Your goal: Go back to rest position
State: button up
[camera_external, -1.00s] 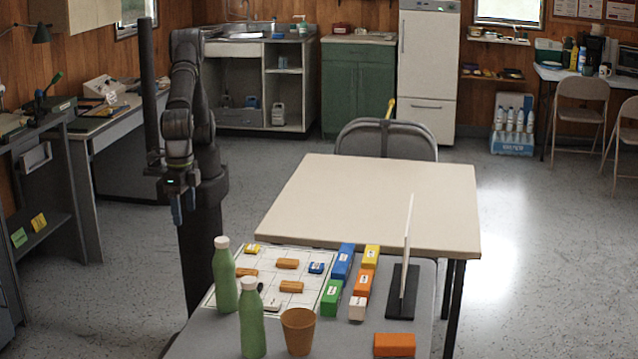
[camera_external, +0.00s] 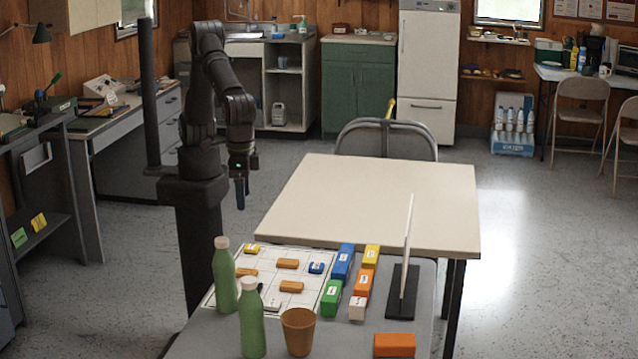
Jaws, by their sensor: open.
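My gripper (camera_external: 241,192) hangs in the air, pointing down, left of the beige table (camera_external: 375,200) and above the back left edge of the grey table. It is open and holds nothing that I can see. It is clear of every object. The arm is folded with its elbow raised.
A white gridded board (camera_external: 255,268) with small orange, blue and yellow blocks lies on the grey table. Two green bottles (camera_external: 224,280), a brown cup (camera_external: 298,332), a row of coloured blocks (camera_external: 331,296) and an upright white panel (camera_external: 407,245) stand around it. The beige table is bare.

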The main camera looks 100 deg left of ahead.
jog(key=w+a+n, duration=0.3)
jog(key=w+a, duration=1.2)
jog(key=a, duration=0.1)
jog(key=w+a+n, duration=0.1)
jog(key=w+a, duration=0.3)
jog(key=a, duration=0.6)
jog(key=w+a+n, duration=0.2)
jog(key=w+a, duration=0.2)
jog(key=a, duration=0.6)
jog(key=shift+a, duration=0.15)
jog(key=s+d+m, duration=0.1)
jog(key=s+d, duration=0.3)
jog(key=d, duration=0.6)
jog(key=s+d+m, duration=0.2)
jog(key=s+d, duration=0.2)
jog(key=d, duration=0.6)
jog(key=shift+d, duration=0.2)
jog(key=shift+a, duration=0.1)
